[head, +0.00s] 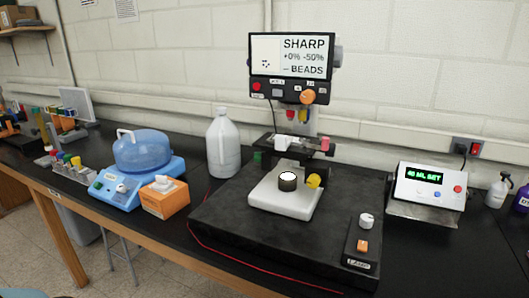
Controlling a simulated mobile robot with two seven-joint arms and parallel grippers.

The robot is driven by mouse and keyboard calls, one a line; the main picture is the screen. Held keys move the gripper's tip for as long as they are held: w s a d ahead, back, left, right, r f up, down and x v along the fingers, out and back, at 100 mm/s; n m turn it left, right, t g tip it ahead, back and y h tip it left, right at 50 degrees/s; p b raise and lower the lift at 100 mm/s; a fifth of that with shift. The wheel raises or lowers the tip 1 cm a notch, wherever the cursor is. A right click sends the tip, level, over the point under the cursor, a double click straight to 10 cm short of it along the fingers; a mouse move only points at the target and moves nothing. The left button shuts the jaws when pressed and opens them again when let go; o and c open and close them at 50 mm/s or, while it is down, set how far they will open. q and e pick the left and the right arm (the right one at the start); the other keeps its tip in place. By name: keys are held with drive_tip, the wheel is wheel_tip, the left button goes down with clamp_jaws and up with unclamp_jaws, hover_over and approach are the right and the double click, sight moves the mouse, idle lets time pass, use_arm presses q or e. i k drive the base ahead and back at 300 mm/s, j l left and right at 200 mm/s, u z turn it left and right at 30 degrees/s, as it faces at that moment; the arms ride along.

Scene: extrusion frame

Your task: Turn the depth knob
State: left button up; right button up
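No label marks a knob as the depth knob. A microscope-like device has a screen (292,55) reading "SHARP", "+0% -50%" and "-- BEADS". An orange knob (308,96) sits on the panel under the screen, beside small buttons. Lower down, a yellow knob (314,181) stands at the right side of the white stage (276,203). A dark round piece with a white top (288,181) sits on the stage. A white knob (366,221) is on a small control box on the black base (232,221). Neither of my grippers shows.
An orange tissue box (165,198) and a blue centrifuge-like device (140,160) stand left of the base. A white jug (223,145) is behind it. A box reading "40 ML SET" (428,182) and spray bottles (498,190) stand right. A red cord (235,264) runs along the front.

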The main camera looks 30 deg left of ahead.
sight(257, 154)
drive_tip(key=j+z, duration=0.3)
drive_tip(key=j, duration=1.55)
drive_tip(key=i+j, duration=0.15)
drive_tip(key=j, duration=0.8)
drive_tip(key=k+j+u, duration=0.1)
drive_tip(key=j, duration=0.25)
drive_tip(key=k+j, duration=0.15)
drive_tip(key=j, duration=0.2)
drive_tip(key=k+j+u, duration=0.15)
drive_tip(key=j, duration=0.2)
drive_tip(key=k+j, duration=0.1)
drive_tip(key=j, duration=0.25)
drive_tip(key=u, duration=0.05)
